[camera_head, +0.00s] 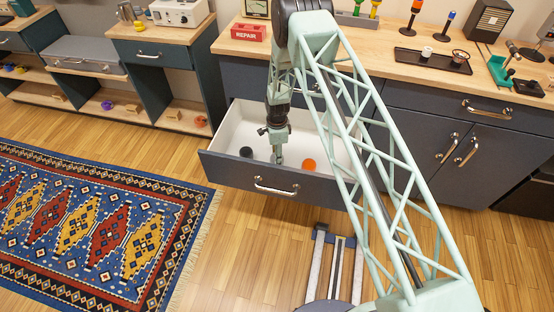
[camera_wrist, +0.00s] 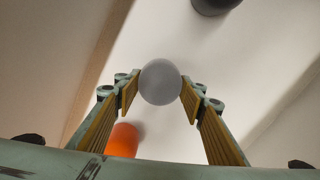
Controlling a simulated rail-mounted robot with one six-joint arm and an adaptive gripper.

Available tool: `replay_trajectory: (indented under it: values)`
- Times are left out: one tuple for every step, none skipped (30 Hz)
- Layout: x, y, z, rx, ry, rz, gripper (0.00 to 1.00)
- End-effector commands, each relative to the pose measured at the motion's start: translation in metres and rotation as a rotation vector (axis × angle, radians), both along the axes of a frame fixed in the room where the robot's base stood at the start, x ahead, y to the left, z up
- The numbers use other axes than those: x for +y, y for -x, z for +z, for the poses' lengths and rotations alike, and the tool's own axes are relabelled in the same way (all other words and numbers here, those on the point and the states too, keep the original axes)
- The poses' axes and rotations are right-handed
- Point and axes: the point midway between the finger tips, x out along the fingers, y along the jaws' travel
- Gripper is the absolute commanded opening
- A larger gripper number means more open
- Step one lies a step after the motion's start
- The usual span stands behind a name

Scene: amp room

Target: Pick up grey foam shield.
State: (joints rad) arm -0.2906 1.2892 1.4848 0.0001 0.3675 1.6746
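The grey foam shield (camera_wrist: 160,83) is a round grey piece between the two fingertips of my gripper (camera_wrist: 160,88) in the wrist view. Both finger pads meet its sides, one on the left and one on the right, so my gripper appears shut on it. In the head view my gripper (camera_head: 278,158) reaches down into the open white-lined drawer (camera_head: 228,133), and the grey piece is barely visible at its tips. I cannot tell whether it touches the drawer floor.
An orange foam piece (camera_head: 309,164) lies right of my gripper in the drawer, and a dark one (camera_head: 246,151) lies left. The drawer walls surround my gripper. A wooden worktop (camera_head: 330,53) with a red REPAIR box (camera_head: 248,32) is above and behind.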

Motion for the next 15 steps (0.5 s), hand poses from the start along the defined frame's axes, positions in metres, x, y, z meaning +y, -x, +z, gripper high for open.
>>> replay_trajectory:
  values:
    - [0.0,0.0,0.0,0.0,0.0,0.0,0.33]
    - [0.0,0.0,0.0,0.0,0.0,0.0,0.33]
    - [0.0,0.0,0.001,0.0,0.0,0.0,0.33]
    - [0.0,0.0,0.001,0.0,0.0,0.0,0.33]
    - [0.0,0.0,0.002,0.0,0.0,0.0,0.33]
    - [0.0,0.0,0.004,0.0,0.0,0.0,0.33]
    - [0.0,0.0,0.005,0.0,0.0,0.0,0.33]
    - [0.0,0.0,0.007,0.0,0.0,0.0,0.33]
    - [0.0,0.0,0.009,-0.001,0.0,0.0,0.33]
    - [0.0,0.0,0.012,-0.001,0.0,0.0,0.33]
    - [0.0,0.0,0.015,-0.001,0.0,0.0,0.33]
    - [0.0,-0.001,0.018,-0.001,0.0,0.0,0.33]
    - [0.0,-0.001,0.022,-0.001,0.0,0.0,0.33]
    - [0.0,0.0,0.025,-0.001,0.0,0.0,0.33]
    - [0.0,0.0,0.03,-0.001,0.0,0.0,0.33]
